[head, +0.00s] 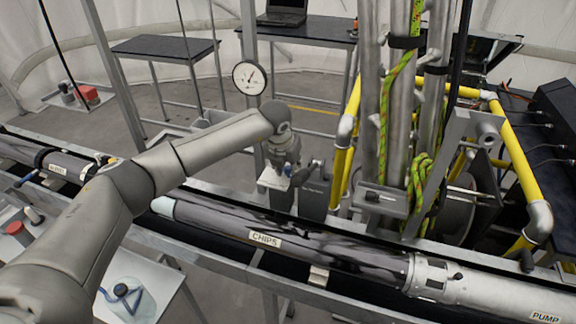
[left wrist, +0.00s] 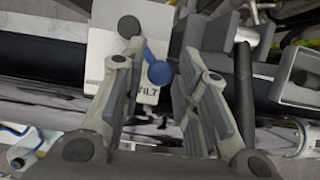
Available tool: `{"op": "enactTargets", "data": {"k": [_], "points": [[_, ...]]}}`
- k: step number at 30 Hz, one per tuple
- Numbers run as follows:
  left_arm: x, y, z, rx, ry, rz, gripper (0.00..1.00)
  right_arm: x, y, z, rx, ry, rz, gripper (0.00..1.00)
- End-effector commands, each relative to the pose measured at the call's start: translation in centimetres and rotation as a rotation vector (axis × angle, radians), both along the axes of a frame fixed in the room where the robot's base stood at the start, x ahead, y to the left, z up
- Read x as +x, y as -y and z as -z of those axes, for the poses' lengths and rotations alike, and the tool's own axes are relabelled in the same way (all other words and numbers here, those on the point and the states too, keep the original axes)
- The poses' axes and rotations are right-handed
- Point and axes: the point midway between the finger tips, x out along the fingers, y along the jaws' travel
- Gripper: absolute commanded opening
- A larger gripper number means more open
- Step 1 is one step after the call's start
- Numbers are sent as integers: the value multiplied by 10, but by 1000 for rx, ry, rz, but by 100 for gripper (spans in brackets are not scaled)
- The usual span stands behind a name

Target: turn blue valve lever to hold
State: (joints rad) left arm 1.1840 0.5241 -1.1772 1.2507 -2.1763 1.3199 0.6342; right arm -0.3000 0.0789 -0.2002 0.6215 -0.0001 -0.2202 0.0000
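The blue valve lever (left wrist: 160,72) shows in the left wrist view, with a round blue knob at its end. It lies over a white plate (left wrist: 105,42) whose label seems to read "TILT", partly hidden by a finger. In the head view the white plate (head: 271,181) sits behind the dark pipe marked "CHIPS". My left gripper (left wrist: 160,58) is open, with its fingers on either side of the lever. The left finger is close to the lever; I cannot tell whether they touch. In the head view my left gripper (head: 282,160) hides most of the lever. My right gripper is not in view.
A grey box with a dark handle (left wrist: 244,75) stands right of the plate. The dark pipe marked "CHIPS" (head: 330,249) runs along the front. Steel pipes, a green rope (head: 422,175) and yellow pipes (head: 515,155) crowd the right. A dial gauge (head: 249,77) stands behind.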

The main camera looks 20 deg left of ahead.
Motion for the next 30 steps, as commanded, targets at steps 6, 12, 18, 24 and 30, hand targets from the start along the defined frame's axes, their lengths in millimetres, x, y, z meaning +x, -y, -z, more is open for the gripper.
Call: {"op": "enactTargets", "data": {"k": [6,12,18,24,30], "points": [[0,0,-1,0,0,0,0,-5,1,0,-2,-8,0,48],[0,-2,0,0,1,14,0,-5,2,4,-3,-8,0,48],[-2,-5,2,0,3,87,0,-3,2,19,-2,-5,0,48],[-6,-13,4,-1,3,230,0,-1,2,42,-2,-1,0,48],[-9,-22,3,-1,5,401,0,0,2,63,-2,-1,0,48]]}}
